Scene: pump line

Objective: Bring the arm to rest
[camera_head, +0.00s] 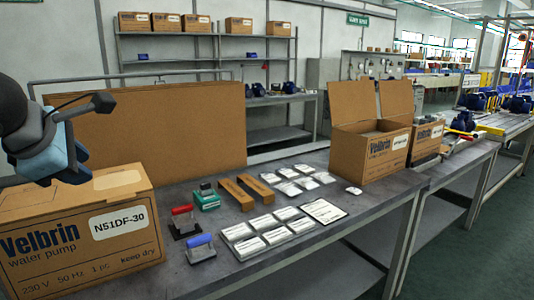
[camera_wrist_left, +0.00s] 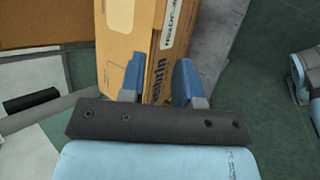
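My left gripper (camera_head: 78,158) is at the left edge of the head view, above and behind the closed Velbrin water pump box (camera_head: 80,245) labelled N51DF-30. In the left wrist view, my left gripper (camera_wrist_left: 160,78) has its two blue fingers apart, with nothing held between them. A Velbrin carton (camera_wrist_left: 145,35) shows beyond and between the fingers, and the gap to it is hard to judge. My right gripper does not show in either view.
The grey bench (camera_head: 330,235) carries a red-handled tool (camera_head: 185,222), a blue-handled tool (camera_head: 199,248), a green stamp (camera_head: 206,197) and several white labels (camera_head: 265,230). An open Velbrin box (camera_head: 370,140) stands farther right. A large brown board (camera_head: 160,130) stands behind the closed box.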

